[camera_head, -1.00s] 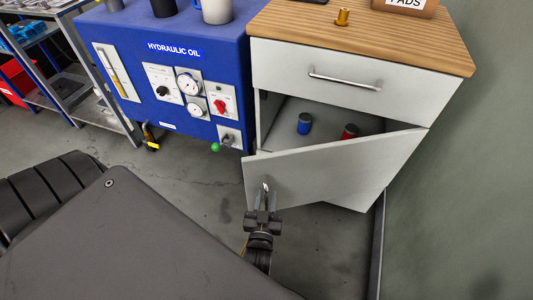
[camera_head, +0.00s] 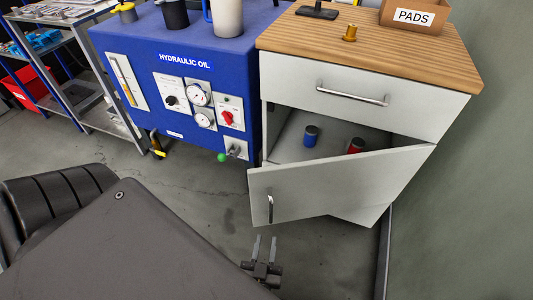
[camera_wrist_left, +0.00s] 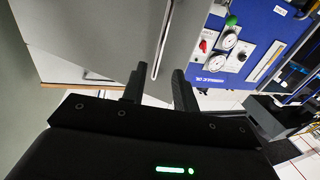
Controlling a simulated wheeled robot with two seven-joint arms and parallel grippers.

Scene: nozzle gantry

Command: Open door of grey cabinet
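The grey cabinet (camera_head: 354,114) stands at the right with a wooden top. Its lower door (camera_head: 340,184) is partly open, swung out from a hinge on the right side. The door's vertical handle (camera_head: 270,207) is near its left edge; it also shows in the left wrist view (camera_wrist_left: 162,42). My left gripper (camera_head: 266,246) is open, just below and in front of the handle, apart from it in the head view. In the left wrist view, its two fingers (camera_wrist_left: 157,84) are spread with nothing between them. My right gripper is not in view.
Inside the cabinet are a blue can (camera_head: 311,136) and a red can (camera_head: 355,146). The blue hydraulic oil unit (camera_head: 180,60) stands left of the cabinet, with a green-knobbed valve (camera_head: 223,157) low down. A wall (camera_head: 470,180) closes the right side. Floor in front is clear.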

